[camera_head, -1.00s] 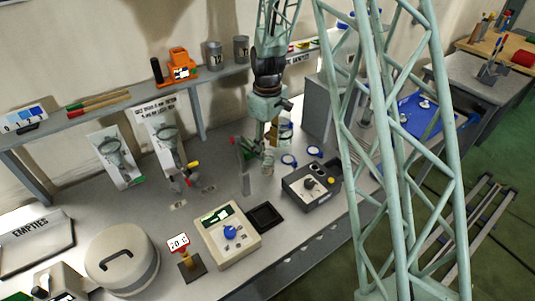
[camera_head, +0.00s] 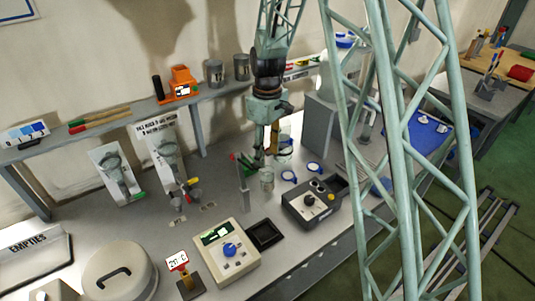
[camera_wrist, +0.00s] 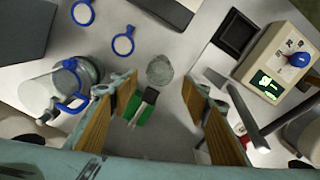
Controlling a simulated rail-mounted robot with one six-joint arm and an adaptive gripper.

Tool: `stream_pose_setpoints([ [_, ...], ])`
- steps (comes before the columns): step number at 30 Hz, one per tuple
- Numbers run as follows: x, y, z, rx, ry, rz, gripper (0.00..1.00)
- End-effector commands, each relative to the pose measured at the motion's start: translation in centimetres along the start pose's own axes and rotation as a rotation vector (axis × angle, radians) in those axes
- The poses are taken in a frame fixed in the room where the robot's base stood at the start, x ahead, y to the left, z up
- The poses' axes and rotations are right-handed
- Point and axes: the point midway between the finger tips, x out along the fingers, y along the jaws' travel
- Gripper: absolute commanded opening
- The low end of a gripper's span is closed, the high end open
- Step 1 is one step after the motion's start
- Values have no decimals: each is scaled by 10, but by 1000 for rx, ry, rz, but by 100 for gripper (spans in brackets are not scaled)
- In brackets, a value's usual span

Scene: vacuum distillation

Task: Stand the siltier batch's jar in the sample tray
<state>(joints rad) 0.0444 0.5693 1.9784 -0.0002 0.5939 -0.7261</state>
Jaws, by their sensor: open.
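My gripper (camera_wrist: 155,95) is open in the wrist view, with its two wood-coloured finger pads apart. A small greyish clear jar (camera_wrist: 160,70) stands just beyond the fingertips, roughly midway between them, and nothing is seen gripped. In the head view my gripper (camera_head: 264,160) points down over the bench and the jar (camera_head: 267,180) shows just below it. No silt is clear at this size.
A green-and-black object (camera_wrist: 140,108) lies between the fingers in the wrist view. A blue mat (camera_head: 425,135) is at right.

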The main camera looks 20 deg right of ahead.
Motion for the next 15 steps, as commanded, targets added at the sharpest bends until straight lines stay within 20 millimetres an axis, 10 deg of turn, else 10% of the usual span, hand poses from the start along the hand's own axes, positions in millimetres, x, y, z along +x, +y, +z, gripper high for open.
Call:
stream_pose_setpoints([
  [15,-6,-2,1,6,3,2,43],
])
